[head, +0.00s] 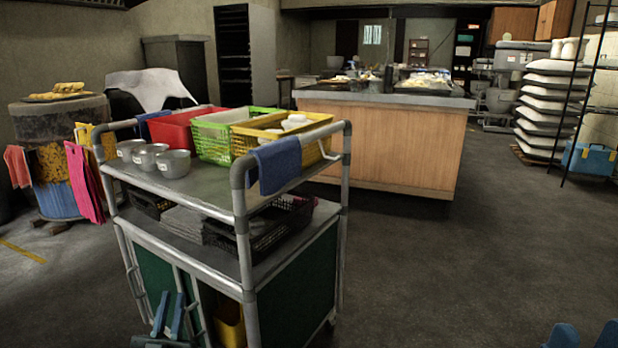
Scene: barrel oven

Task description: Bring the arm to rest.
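My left gripper (169,314) shows at the bottom left, in front of the metal cart (190,210). Its two blue fingers point up with a gap between them, and nothing shows in the gap. My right gripper (585,336) shows only as two blue fingertips at the bottom right corner. They stand well apart over the dark floor, and no object shows between them. The rest of the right gripper is cut off by the picture edge.
The cart carries metal cups (173,164), a red crate (183,130), a green basket (212,150) and a yellow crate (240,142). A barrel oven (60,122) stands left, a wooden counter (384,148) behind. Stacked sacks (551,95) stand right.

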